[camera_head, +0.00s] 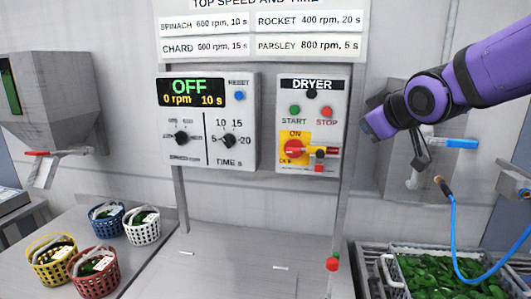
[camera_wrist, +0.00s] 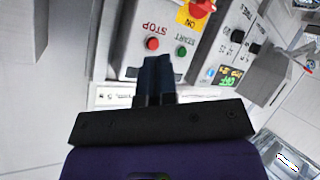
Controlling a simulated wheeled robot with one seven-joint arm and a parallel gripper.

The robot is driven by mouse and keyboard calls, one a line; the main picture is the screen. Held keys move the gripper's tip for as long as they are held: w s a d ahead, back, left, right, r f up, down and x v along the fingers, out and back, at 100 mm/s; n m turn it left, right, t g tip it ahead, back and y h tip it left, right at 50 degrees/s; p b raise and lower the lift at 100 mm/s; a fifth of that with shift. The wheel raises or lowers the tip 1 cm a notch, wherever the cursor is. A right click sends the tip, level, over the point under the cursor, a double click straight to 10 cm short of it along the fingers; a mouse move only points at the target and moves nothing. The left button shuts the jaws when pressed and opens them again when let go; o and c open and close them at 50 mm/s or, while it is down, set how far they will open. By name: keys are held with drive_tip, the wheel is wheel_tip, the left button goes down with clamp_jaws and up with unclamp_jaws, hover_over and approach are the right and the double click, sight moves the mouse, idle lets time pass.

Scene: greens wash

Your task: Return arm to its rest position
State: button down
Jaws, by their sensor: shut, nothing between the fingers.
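My purple and black arm (camera_head: 490,72) reaches in from the upper right in the head view, bent in front of the wall to the right of the dryer panel (camera_head: 292,92). In the wrist view my gripper (camera_wrist: 157,60) is shut and empty, its dark fingers together. The fingers point toward the dryer panel, which appears upside down there. The fingertips overlap the panel between the red STOP button (camera_wrist: 152,44) and green START button (camera_wrist: 181,50); I cannot tell the gap.
The speed panel (camera_head: 210,150) reads OFF, 0 rpm, 10 s. The dryer's red switch (camera_head: 294,148) sits on a yellow plate marked ON. Several small baskets stand at lower left. A crate of greens (camera_head: 400,292) and a blue hose (camera_head: 454,235) are at lower right. The middle counter (camera_head: 220,265) is largely clear.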

drive_tip(key=s+d+f+m+g, duration=0.2)
drive_tip(key=s, duration=0.6)
drive_tip(key=s+d+f+m+g+h, duration=0.1)
drive_tip(key=s+d+f+m+g, duration=0.1)
drive_tip(key=s, duration=0.6)
drive_tip(key=s+d+f+m+g+h, duration=0.1)
drive_tip(key=s+d+f+m+g, duration=0.1)
drive_tip(key=s, duration=0.7)
drive_tip(key=shift+d+m+g, duration=0.5)
drive_tip(key=shift+d+m, duration=0.6)
drive_tip(key=shift+m, duration=0.1)
drive_tip(key=shift+w+a, duration=0.1)
drive_tip(key=shift+a, duration=0.05)
